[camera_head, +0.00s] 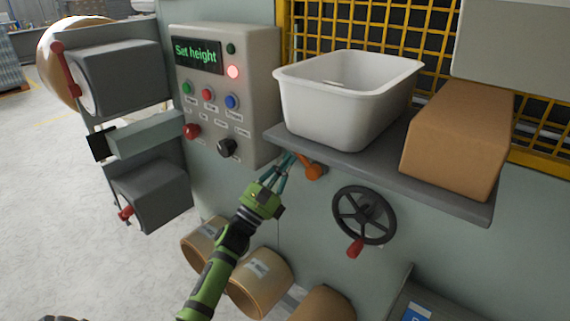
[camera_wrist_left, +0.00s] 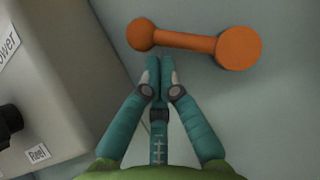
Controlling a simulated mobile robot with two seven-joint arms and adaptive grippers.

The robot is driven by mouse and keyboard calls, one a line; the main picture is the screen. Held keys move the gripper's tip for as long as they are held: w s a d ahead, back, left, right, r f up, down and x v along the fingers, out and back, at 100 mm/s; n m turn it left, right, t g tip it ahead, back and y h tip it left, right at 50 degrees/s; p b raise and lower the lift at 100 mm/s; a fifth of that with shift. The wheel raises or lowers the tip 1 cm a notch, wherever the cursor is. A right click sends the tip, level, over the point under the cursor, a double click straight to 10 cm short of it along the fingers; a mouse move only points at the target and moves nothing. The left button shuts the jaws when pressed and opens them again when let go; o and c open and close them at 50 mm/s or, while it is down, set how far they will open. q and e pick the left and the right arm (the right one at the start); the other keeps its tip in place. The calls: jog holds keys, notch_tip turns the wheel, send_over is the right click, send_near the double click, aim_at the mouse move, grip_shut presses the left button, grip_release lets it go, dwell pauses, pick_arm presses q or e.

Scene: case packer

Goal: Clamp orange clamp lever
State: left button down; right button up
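The orange clamp lever (camera_head: 311,170) sits on the machine's grey-green front panel, just under the shelf. In the left wrist view the lever (camera_wrist_left: 190,42) lies nearly level, with a small round end at left and a larger round end at right. My left gripper (camera_head: 286,157) is just left of the lever in the head view. In the left wrist view the gripper's teal fingertips (camera_wrist_left: 160,62) are together, below the lever's bar and seemingly empty. I cannot tell whether they touch it. My right gripper is not in view.
The control box (camera_head: 262,60) with display and buttons stands left of the lever. The shelf (camera_head: 350,160) above holds a white bin (camera_head: 335,115) and a cardboard box (camera_head: 455,140). A black handwheel (camera_head: 365,215) is lower right. Cardboard rolls (camera_head: 262,285) are below.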

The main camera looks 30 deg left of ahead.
pick_arm(q)
jog(key=shift+r+m+h+b, duration=0.2)
jog(key=shift+m+h+b, duration=0.25)
jog(key=shift+m+h, duration=0.2)
jog(key=shift+r+m+g+h+b, duration=0.3)
jog(key=shift+m+h+b, duration=0.2)
jog(key=shift+m, duration=0.35)
jog(key=d+r+m+g+h+b, duration=0.4)
jog(key=m+b, duration=0.5)
jog(key=m, duration=0.3)
jog(key=shift+s+r+g+h+b, duration=0.2)
jog(key=shift+r+g+h+b, duration=0.1)
jog(key=shift+g+h, duration=0.65)
jog(key=shift+d, duration=0.1)
jog(key=shift+s, duration=0.1)
